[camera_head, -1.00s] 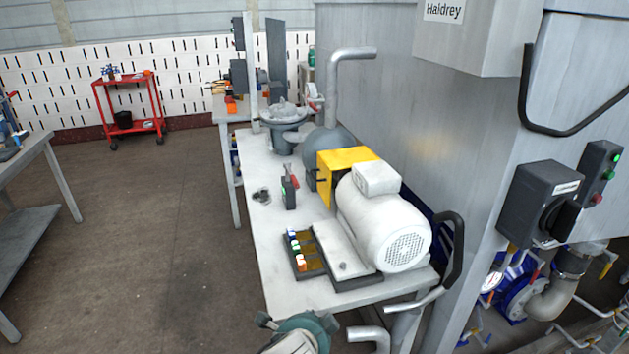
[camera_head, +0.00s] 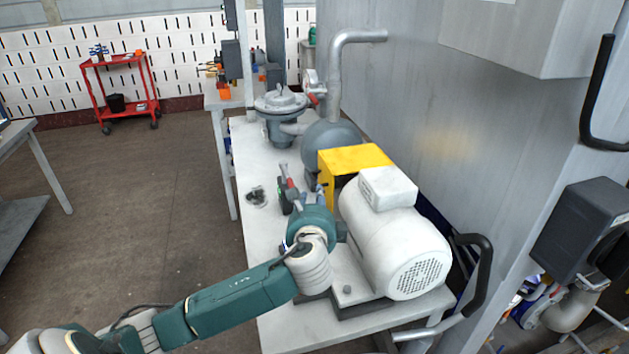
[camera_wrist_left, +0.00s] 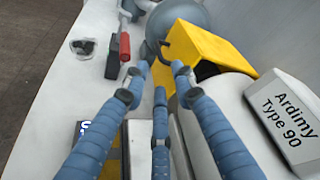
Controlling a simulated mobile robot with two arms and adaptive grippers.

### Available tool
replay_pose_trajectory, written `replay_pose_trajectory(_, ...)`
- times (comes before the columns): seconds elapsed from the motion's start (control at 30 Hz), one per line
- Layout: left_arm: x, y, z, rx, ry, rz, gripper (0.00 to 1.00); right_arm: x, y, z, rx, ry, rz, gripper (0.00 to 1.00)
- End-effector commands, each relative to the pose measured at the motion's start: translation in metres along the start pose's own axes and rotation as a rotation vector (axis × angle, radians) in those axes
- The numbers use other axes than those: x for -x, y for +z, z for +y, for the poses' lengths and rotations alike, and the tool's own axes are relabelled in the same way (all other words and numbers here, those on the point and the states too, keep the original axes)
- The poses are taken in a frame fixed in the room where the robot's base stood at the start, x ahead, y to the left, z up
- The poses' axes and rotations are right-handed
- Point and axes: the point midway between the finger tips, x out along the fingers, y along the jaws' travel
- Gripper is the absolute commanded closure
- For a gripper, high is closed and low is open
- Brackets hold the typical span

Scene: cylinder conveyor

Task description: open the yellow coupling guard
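The yellow coupling guard (camera_head: 355,158) sits between the white motor (camera_head: 395,240) and the grey round pump housing (camera_head: 326,138) on the bench. It looks closed in the head view. In the wrist view the guard (camera_wrist_left: 205,52) is at the upper middle, with a dark handle (camera_wrist_left: 164,47) on its near left side. My left gripper (camera_head: 314,195) is just in front of the guard's near side. Its blue-grey fingers (camera_wrist_left: 159,78) are spread, with nothing between them, and their tips are just short of the handle. My right gripper is not in view.
A dark block with a red-handled part (camera_head: 288,190) stands on the white bench (camera_head: 258,225), close left of the gripper. A small dark part (camera_head: 257,196) lies farther left. A grey vertical pipe (camera_head: 336,80) and metal wall bound the back.

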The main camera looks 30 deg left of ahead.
Motion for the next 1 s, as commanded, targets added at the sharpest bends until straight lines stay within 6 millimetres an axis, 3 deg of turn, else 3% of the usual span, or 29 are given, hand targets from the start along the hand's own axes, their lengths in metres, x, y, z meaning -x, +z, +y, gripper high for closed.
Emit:
replay_pose_trajectory(0.1, -0.023, 0.002, 0.000, 0.001, 0.002, -0.004, 0.74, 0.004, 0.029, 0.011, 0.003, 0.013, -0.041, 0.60)
replay_pose_trajectory(0.27, -0.054, 0.002, -0.001, 0.003, 0.002, -0.003, 0.74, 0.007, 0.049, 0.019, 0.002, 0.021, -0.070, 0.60)
replay_pose_trajectory(0.37, -0.070, 0.002, 0.000, 0.003, 0.002, -0.003, 0.74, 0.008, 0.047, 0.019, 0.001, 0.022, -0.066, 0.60)
replay_pose_trajectory(0.53, -0.088, 0.001, 0.000, 0.003, 0.002, -0.001, 0.74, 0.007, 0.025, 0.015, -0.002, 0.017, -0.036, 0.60)
replay_pose_trajectory(0.7, -0.094, 0.000, 0.001, 0.004, 0.002, 0.000, 0.74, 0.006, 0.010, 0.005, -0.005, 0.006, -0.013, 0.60)
replay_pose_trajectory(0.9, -0.094, 0.000, 0.001, 0.004, 0.002, 0.000, 0.74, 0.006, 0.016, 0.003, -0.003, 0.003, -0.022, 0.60)
replay_pose_trajectory(1.0, -0.093, 0.000, 0.001, 0.004, 0.002, 0.000, 0.92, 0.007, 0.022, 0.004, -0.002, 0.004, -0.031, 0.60)
